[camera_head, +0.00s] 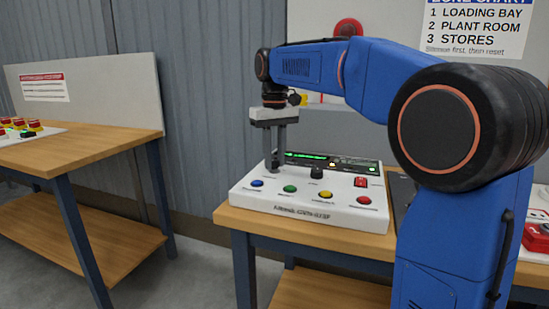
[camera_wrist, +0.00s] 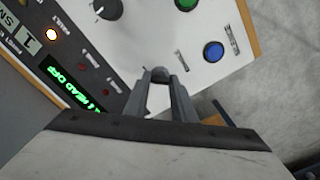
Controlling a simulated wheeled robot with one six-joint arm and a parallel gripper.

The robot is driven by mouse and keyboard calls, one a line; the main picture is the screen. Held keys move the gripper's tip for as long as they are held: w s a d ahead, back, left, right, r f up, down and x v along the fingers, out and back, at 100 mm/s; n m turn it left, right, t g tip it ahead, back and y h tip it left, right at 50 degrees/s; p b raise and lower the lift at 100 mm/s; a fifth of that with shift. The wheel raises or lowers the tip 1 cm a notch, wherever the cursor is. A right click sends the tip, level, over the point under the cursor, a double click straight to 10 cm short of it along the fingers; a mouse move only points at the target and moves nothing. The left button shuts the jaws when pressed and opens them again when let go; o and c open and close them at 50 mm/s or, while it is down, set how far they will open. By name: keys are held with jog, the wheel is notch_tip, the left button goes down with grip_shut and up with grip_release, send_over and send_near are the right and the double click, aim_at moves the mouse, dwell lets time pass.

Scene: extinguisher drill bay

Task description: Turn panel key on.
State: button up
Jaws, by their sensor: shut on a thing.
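The white control panel (camera_head: 310,212) sits on a wooden table. My gripper (camera_head: 272,165) points down at the panel's back left, beside the lit green display (camera_head: 306,156). In the wrist view my gripper (camera_wrist: 160,82) is shut on a small grey piece, apparently the panel key (camera_wrist: 159,73), at the panel surface. The fingers hide most of it, so its turn position cannot be told. The green display also shows in the wrist view (camera_wrist: 72,88), with lettering partly cut off.
The panel has a blue button (camera_head: 257,183), a green one (camera_head: 290,188), a yellow one (camera_head: 326,194), a red one (camera_head: 364,200), a black knob (camera_head: 316,173) and a red switch (camera_head: 361,182). Another table (camera_head: 90,151) with red buttons stands left, across a floor gap.

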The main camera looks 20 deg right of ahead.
jog(key=shift+m, duration=1.7)
jog(key=o, duration=1.1)
jog(key=shift+c, duration=0.2)
notch_tip(320, 180, up, 18)
jog(key=shift+f, duration=0.25)
